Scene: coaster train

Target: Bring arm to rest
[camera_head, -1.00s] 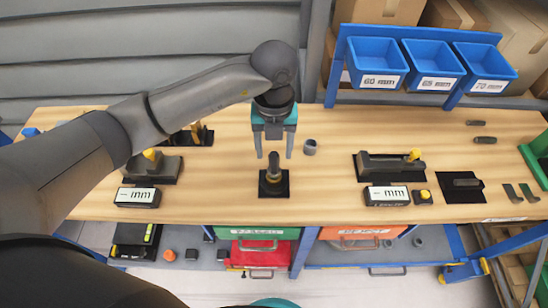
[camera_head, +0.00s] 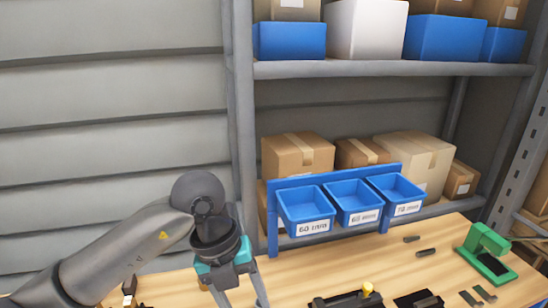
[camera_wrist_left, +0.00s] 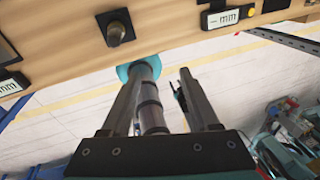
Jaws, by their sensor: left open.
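My left gripper (camera_head: 243,302) hangs over the left part of the wooden workbench (camera_head: 330,262) in the head view, its fingers pointing down and cut by the lower picture edge. In the left wrist view its two fingers (camera_wrist_left: 160,72) are spread apart with nothing held between them. A grey cylinder with a teal end shows beyond the fingers there; I cannot tell its exact distance. My right gripper is not in view.
A blue rack (camera_head: 272,225) with three blue bins (camera_head: 305,207) stands at the bench's back. A green fixture (camera_head: 487,252) is at right. Dark fixtures (camera_head: 345,300) lie along the front. The wrist view shows a dark post (camera_wrist_left: 115,33) and an mm display (camera_wrist_left: 228,17) on the bench.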

